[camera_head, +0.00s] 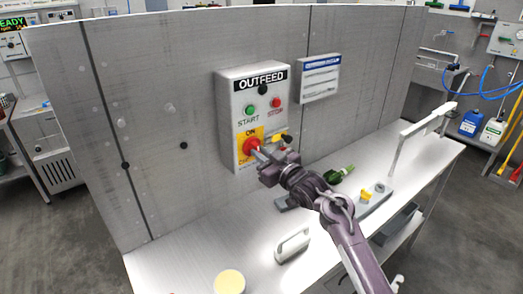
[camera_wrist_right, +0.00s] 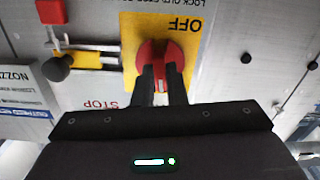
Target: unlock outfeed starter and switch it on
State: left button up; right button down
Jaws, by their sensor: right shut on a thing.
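The outfeed starter (camera_head: 232,105) is a light grey box on the grey panel, labelled OUTFEED, with a green START button (camera_head: 250,110) and a red STOP button (camera_head: 276,102). Low on it is a yellow switch plate (camera_wrist_right: 190,85) with a red rotary knob (camera_head: 250,146). My right gripper (camera_head: 262,154) is shut on this red knob, which also shows between the fingers in the wrist view (camera_wrist_right: 178,52). Beside the plate is a yellow slide bolt with a black ball knob (camera_wrist_right: 57,68). A red block, perhaps a padlock (camera_wrist_right: 50,12), sits near it. My left gripper is out of view.
A notice (camera_head: 319,78) hangs right of the starter. On the bench below are a green object (camera_head: 341,175), a yellow knob on a grey base (camera_head: 366,196), a white handled block (camera_head: 292,245) and a pale yellow disc (camera_head: 229,282). A raised white bar (camera_head: 421,127) stands at right.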

jog(key=shift+f+m+p, duration=0.1)
jog(key=shift+m+p, duration=0.25)
jog(key=shift+m, duration=0.45)
jog(key=c, duration=1.5)
grip_release()
jog(key=b+v, duration=0.2)
jog(key=v, duration=0.6)
jog(key=shift+w, duration=0.1)
